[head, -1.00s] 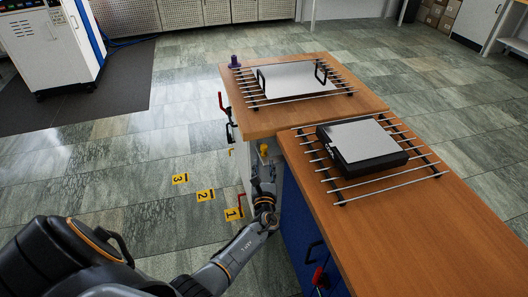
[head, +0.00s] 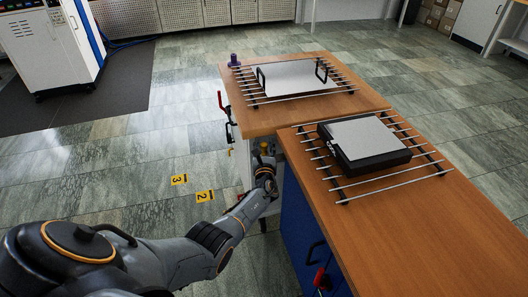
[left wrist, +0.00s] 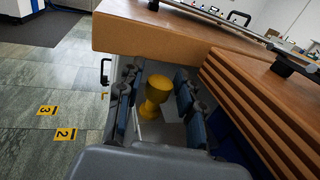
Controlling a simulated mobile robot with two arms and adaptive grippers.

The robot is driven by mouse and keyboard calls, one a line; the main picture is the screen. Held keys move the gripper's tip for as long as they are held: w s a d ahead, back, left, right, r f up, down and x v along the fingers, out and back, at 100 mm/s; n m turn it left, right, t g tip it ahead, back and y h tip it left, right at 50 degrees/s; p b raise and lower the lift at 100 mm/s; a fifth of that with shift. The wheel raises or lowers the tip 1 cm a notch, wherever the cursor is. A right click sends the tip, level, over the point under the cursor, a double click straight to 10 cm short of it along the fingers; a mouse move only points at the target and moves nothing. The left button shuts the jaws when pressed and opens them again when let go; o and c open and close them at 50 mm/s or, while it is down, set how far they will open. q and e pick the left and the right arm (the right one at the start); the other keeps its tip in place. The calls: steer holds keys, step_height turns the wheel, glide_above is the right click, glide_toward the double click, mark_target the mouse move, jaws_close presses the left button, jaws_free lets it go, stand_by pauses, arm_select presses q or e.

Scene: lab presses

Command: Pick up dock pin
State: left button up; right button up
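The dock pin is a yellow knob with a round head and narrower waist. It shows in the left wrist view (left wrist: 155,92) on a pale surface below the wooden tops, and partly in the head view (head: 264,149) at the side of the benches. My left gripper (left wrist: 156,82) is open, with one finger on each side of the pin and a visible gap to each. In the head view the gripper (head: 265,170) is just in front of the pin and hides its lower part. My right gripper is not in view.
The far wooden bench (head: 240,118) overhangs close to the pin, with a red-handled clamp (head: 222,102) at its left edge. The near bench (head: 430,245) carries a rack with a black-and-grey block (head: 365,145). Floor left of the arm is open, with yellow number markers (head: 179,180).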

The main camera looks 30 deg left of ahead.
arm_select(q)
steer(key=shift+c, duration=0.6)
jaws_close()
